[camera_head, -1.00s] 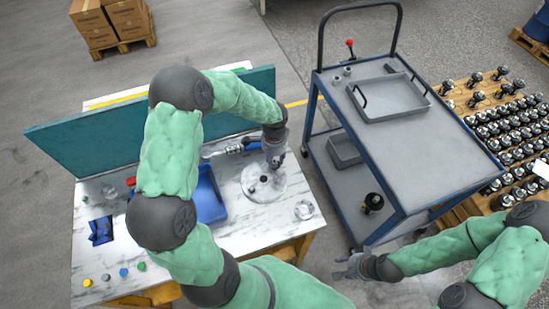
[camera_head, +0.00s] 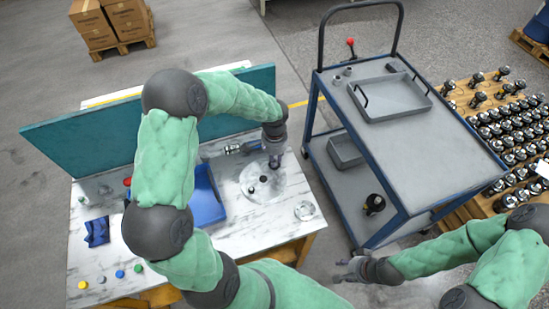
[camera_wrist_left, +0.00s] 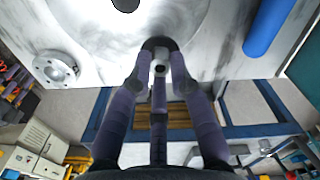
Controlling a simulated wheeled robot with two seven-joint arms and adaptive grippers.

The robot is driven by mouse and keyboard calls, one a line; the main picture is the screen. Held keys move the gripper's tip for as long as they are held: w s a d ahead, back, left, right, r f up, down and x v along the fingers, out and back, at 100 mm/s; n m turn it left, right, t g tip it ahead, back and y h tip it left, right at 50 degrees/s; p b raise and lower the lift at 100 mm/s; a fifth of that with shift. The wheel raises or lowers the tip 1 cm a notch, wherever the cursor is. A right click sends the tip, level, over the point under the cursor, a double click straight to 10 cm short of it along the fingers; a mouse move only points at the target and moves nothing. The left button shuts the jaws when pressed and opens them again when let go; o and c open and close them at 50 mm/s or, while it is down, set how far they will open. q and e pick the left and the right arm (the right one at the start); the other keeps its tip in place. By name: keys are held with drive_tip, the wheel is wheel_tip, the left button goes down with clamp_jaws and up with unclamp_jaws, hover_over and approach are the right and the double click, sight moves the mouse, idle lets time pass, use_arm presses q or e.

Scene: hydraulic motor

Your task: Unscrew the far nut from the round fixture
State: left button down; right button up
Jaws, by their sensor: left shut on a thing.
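The round fixture (camera_head: 283,192) is a pale disc on the marble-topped table, with a dark centre hole and a small nut-like part (camera_head: 251,190) at its near left. My left gripper (camera_head: 276,161) is over the fixture's far side, pointing down. In the left wrist view, its fingers (camera_wrist_left: 160,65) are shut around a small metal nut (camera_wrist_left: 160,69), with the pale disc (camera_wrist_left: 200,22) behind it. The fingers hide most of the nut, and I cannot tell whether it is still on its stud. My right gripper (camera_head: 350,268) is empty and open, off the table at lower right.
A blue bin (camera_head: 208,200) stands left of the fixture, partly behind my left arm. A round metal flange (camera_head: 305,210) lies to the right, near the table edge. A teal panel (camera_head: 75,135) closes the back. A grey cart (camera_head: 425,150) stands to the right.

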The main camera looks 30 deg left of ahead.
use_arm(q)
drive_tip(key=shift+r, duration=0.1)
drive_tip(key=shift+r+p, duration=1.5)
drive_tip(key=shift+r, duration=0.5)
